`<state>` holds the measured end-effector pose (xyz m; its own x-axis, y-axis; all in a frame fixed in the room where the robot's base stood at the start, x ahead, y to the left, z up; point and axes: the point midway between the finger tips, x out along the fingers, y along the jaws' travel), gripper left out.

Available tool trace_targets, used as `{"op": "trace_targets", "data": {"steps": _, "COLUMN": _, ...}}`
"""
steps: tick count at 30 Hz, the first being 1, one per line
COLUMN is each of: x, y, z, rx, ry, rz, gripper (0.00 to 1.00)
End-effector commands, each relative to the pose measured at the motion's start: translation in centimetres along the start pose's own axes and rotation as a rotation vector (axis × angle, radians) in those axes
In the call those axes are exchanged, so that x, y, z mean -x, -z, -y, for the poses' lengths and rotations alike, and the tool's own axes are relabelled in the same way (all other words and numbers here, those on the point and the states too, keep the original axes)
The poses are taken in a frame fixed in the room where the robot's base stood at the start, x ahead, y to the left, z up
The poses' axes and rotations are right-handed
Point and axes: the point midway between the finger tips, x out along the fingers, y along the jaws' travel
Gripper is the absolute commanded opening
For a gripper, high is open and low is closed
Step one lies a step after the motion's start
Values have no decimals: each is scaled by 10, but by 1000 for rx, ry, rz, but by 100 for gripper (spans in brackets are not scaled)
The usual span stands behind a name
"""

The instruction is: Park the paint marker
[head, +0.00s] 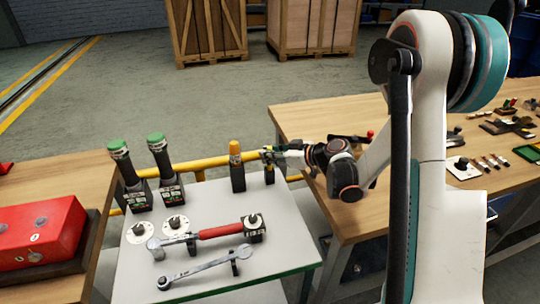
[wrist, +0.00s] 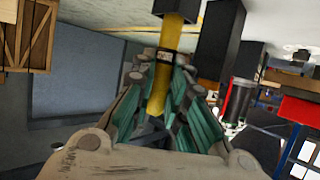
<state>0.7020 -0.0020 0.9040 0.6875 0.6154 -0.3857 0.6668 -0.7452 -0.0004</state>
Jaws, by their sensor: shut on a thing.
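My gripper (head: 272,154) is at the back right corner of the light tool table (head: 208,263). It is shut on the paint marker, a yellow rod with a dark band, best seen in the wrist view (wrist: 172,35). The green-lined fingers (wrist: 167,65) lie on both sides of it. The marker looks upright. Its far end meets a small black holder (head: 269,175), also at the top of the wrist view (wrist: 173,5). How deep it sits there cannot be told. A taller black holder with an orange-topped tool (head: 236,160) stands just left.
Two green-capped tools (head: 161,165) stand in black holders at the back left. A red-handled wrench (head: 215,231) and a spanner (head: 203,268) lie in front. A yellow rail (head: 205,162) runs behind. A wooden bench (head: 300,118) stands right, and a red box (head: 40,232) left.

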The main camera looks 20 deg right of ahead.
Motion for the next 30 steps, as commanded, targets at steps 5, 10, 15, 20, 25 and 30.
{"op": "trace_targets", "data": {"steps": 5, "x": 0, "y": 0, "z": 0, "rx": 0, "ry": 0, "rz": 0, "gripper": 0}}
{"op": "trace_targets", "data": {"steps": 10, "x": 0, "y": 0, "z": 0, "rx": 0, "ry": 0, "rz": 0, "gripper": 0}}
{"op": "trace_targets", "data": {"steps": 15, "x": -1, "y": -2, "z": 0, "rx": 0, "ry": 0, "rz": 0, "gripper": 0}}
{"op": "trace_targets", "data": {"steps": 20, "x": -2, "y": -4, "z": 0, "rx": 0, "ry": 0, "rz": 0, "gripper": 0}}
{"op": "trace_targets", "data": {"steps": 25, "x": -2, "y": -4, "z": 0, "rx": 0, "ry": 0, "rz": 0, "gripper": 37}}
{"op": "trace_targets", "data": {"steps": 30, "x": -2, "y": -4, "z": 0, "rx": 0, "ry": 0, "rz": 0, "gripper": 37}}
